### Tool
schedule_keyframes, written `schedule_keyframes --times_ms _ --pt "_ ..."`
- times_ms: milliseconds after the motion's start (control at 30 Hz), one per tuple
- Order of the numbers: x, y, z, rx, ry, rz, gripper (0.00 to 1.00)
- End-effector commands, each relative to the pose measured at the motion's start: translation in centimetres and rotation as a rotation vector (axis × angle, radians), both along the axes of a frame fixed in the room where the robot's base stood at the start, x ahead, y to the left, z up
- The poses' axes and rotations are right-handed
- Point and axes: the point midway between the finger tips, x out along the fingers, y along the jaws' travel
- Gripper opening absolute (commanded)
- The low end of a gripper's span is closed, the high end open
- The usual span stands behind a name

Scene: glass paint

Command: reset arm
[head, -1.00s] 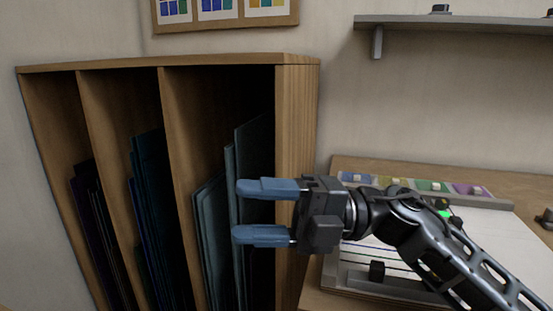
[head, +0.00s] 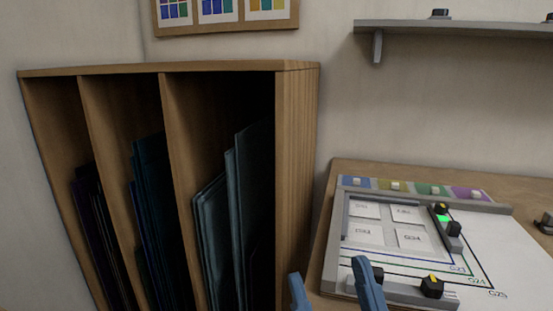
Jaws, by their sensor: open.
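My gripper (head: 328,282) shows at the bottom edge of the head view, only its two blue fingers pointing up. The fingers are apart and nothing is between them. The rest of my arm is out of view.
The rack holds dark and teal glass sheets (head: 255,200) upright in its compartments. On the workbench (head: 360,167) at right lies a grey-framed board (head: 343,235) with several labelled squares, black knobs and coloured swatches behind. A shelf (head: 460,28) hangs above.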

Motion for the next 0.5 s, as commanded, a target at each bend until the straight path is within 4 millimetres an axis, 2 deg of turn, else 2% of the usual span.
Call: schedule_keyframes --times_ms 33,267,500 --pt "-1.1 -0.7 -1.4 0.03 0.068 -0.018 0.6" --pt "-6.1 -4.4 -7.2 0.107 0.353 -0.101 0.6" --pt "-13.1 -8.3 -12.5 0.118 0.653 -0.172 0.6"
